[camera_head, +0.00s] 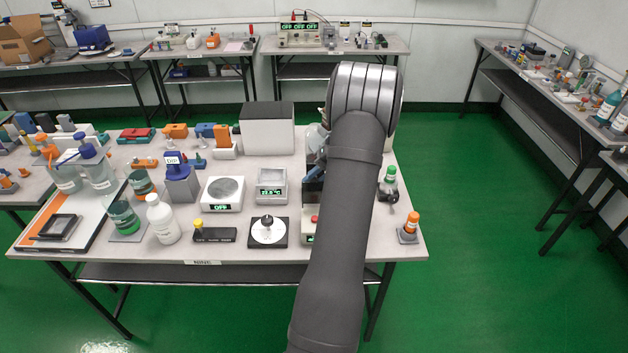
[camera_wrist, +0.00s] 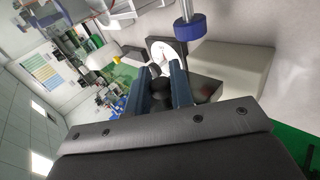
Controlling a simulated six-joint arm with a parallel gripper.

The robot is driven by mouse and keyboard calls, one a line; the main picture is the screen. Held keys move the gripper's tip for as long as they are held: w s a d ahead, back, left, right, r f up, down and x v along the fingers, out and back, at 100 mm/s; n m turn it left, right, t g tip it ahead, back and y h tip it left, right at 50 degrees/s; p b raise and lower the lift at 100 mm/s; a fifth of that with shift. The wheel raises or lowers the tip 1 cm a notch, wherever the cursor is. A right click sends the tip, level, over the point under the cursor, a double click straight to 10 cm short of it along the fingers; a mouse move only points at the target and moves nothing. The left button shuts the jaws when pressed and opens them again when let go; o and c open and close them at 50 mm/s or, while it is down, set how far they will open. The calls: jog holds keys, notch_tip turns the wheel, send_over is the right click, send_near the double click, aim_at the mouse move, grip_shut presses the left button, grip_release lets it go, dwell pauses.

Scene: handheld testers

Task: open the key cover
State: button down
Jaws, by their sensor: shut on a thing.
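My gripper (camera_head: 316,172) is over the right part of the middle table, largely hidden behind my arm in the head view. In the wrist view, the blue-grey fingers of my gripper (camera_wrist: 161,70) are shut on a small dark rounded part (camera_wrist: 160,95) between them. I cannot tell for sure whether this part is the key cover. A dark panel with a blurred red spot (camera_wrist: 206,89) lies just beside the fingers. In the head view, a device with a red button (camera_head: 314,219) stands partly hidden by my arm.
A white dial on a black base (camera_head: 268,231) and a small display box (camera_head: 271,186) stand left of my arm. A green-capped bottle (camera_head: 390,176) and an orange-capped item (camera_head: 411,224) stand to the right. A blue-ringed cylinder (camera_wrist: 190,26) is near the fingers.

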jog(key=c, duration=1.3)
grip_release()
jog(key=v, duration=1.7)
jog(key=shift+d, duration=0.1)
jog(key=x, duration=1.7)
